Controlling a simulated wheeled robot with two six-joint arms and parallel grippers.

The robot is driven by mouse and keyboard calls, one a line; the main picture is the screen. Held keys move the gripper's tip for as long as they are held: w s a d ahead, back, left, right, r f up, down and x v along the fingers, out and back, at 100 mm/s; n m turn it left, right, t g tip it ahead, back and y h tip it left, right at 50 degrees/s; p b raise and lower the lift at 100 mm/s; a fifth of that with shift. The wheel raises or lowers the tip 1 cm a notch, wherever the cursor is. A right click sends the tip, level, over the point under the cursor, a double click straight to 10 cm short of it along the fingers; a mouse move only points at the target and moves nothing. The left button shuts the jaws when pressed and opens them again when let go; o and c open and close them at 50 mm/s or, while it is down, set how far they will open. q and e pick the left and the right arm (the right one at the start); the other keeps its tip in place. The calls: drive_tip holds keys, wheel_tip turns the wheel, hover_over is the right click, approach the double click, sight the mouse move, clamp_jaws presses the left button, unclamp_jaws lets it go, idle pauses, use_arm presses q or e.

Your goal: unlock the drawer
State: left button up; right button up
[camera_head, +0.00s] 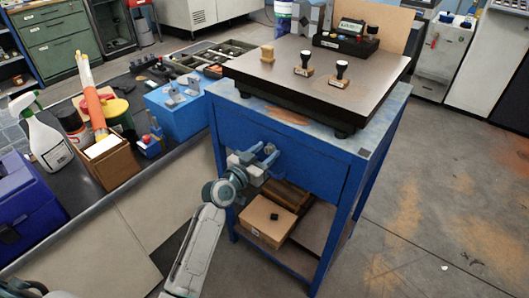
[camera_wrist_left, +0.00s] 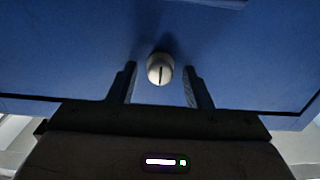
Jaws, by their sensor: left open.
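The blue drawer (camera_head: 318,166) is the front of the blue bench, and it looks closed. In the left wrist view its blue face (camera_wrist_left: 70,60) fills most of the picture. A round pale lock knob (camera_wrist_left: 160,68) with a dark upright line sits on that face. My left gripper (camera_head: 268,152) is at the drawer front. Its two fingers are apart, one on each side of the knob, with gaps visible between them and it. In the head view the gripper hides the knob. My right gripper is not in view.
The bench's dark top plate (camera_head: 285,82) carries two black-handled stamps, a small wooden block and a black device. A cardboard box (camera_head: 268,220) lies on the shelf below. The left workbench holds a spray bottle (camera_head: 42,135) and a blue box (camera_head: 178,108). Floor to the right is open.

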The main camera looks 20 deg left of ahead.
use_arm(q)
clamp_jaws()
